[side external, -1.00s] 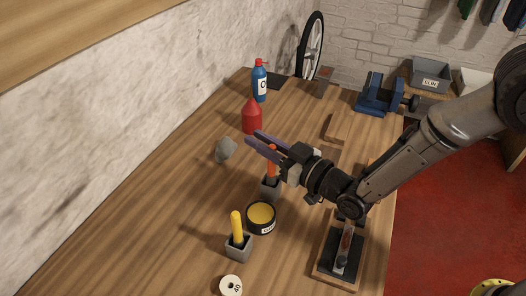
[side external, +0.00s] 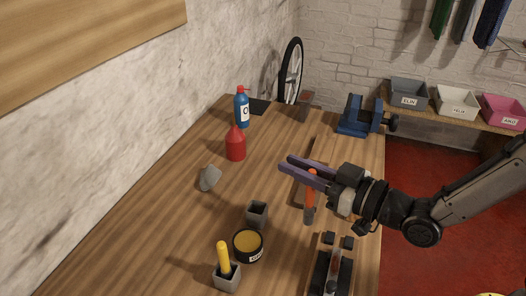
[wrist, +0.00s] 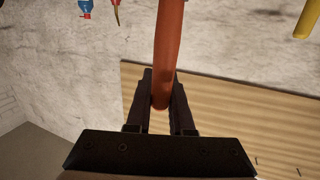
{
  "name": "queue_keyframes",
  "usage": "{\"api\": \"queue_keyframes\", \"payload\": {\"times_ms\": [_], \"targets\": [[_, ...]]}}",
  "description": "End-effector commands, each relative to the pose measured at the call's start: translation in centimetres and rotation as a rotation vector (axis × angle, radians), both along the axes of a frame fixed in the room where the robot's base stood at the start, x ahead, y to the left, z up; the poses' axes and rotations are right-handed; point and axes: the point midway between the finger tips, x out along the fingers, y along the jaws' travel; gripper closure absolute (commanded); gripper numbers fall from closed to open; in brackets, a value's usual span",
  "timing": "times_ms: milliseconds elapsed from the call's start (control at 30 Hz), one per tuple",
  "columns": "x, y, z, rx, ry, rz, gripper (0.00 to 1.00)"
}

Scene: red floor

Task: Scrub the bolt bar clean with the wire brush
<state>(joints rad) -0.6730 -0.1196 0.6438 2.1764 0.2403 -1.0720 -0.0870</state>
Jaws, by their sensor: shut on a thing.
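My gripper (side external: 286,163) is shut on an orange-handled tool (side external: 310,186), likely the wire brush, whose lower end is grey. The tool hangs roughly upright above the bench; its bristles are not clear. In the wrist view the orange handle (wrist: 169,45) passes between the fingers of my gripper (wrist: 162,80). The bolt bar (side external: 335,272) looks like a rust-marked metal bar on a dark holder (side external: 318,276) at the bottom, below my gripper in the picture and apart from the tool.
A grey square cup (side external: 257,215) stands empty. Near it are a black tin with yellow contents (side external: 248,244) and a yellow-handled tool (side external: 223,257) in another cup (side external: 227,278). A grey lump (side external: 209,178), red bottle (side external: 235,147), blue bottle (side external: 242,109) and blue vise (side external: 356,118) stand farther back.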

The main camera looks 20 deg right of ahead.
Motion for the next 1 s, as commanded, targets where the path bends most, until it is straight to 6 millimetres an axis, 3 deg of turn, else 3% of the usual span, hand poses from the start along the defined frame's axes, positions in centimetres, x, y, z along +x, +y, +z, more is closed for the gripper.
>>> {"api": "queue_keyframes", "payload": {"times_ms": [100,300,567,1000], "targets": [[-2.6,-1.8,0.4,0.000,0.008,0.002,1.00],[-5.1,-3.5,1.2,-0.005,0.023,0.005,1.00],[-5.7,-3.8,2.4,-0.012,0.044,0.010,1.00],[-5.7,-3.8,-1.0,-0.015,0.049,0.010,1.00]]}}
